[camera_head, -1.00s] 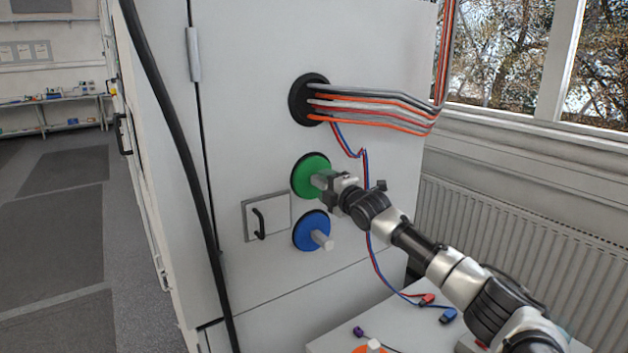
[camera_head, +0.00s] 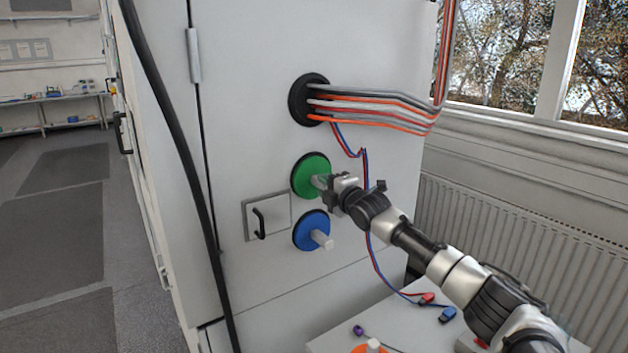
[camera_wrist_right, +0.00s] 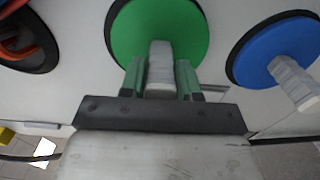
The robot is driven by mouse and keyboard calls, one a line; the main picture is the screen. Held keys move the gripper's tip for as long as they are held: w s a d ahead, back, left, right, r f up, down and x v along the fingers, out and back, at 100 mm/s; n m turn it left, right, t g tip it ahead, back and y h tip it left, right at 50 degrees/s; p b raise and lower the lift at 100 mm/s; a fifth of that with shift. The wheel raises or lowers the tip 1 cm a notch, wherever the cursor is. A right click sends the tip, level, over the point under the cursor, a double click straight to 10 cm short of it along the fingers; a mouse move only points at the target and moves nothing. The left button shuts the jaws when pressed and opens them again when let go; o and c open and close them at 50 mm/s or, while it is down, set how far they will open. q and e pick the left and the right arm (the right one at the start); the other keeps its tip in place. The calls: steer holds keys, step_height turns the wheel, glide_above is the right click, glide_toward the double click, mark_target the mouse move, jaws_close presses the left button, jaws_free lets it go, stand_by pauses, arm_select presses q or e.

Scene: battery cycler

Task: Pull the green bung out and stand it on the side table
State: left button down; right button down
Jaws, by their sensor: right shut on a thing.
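The green bung (camera_head: 309,176) is a round green disc with a light grey handle, set against the white cabinet wall. It also shows at the top of the right wrist view (camera_wrist_right: 158,22). My right gripper (camera_head: 326,186) is shut on the bung's handle, with one finger on each side of it in the right wrist view (camera_wrist_right: 160,80). The disc appears to be at the wall; I cannot tell whether a gap shows behind it. The side table (camera_head: 322,342) is at the bottom, partly cut off and partly behind my right arm. My left gripper is not in view.
A blue bung (camera_head: 308,230) sits just below the green one, with a small handled hatch (camera_head: 280,205) to its left. A cable bundle (camera_head: 375,105) leaves a port above. Loose connectors (camera_head: 447,314) and an orange disc (camera_head: 362,349) lie on the side table.

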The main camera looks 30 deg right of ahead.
steer(key=shift+s, duration=0.25)
steer(key=shift+s+d, duration=0.1)
steer(key=shift+s, duration=0.35)
steer(key=shift+s, duration=0.45)
stand_by(0.4)
steer(key=shift+s+d+r+b, duration=0.15)
steer(key=shift+s+b, duration=0.3)
steer(key=shift+s, duration=0.85)
steer(key=shift+s+d+r+b, duration=0.1)
steer(key=shift+s+b, duration=0.3)
steer(key=shift+s, duration=0.9)
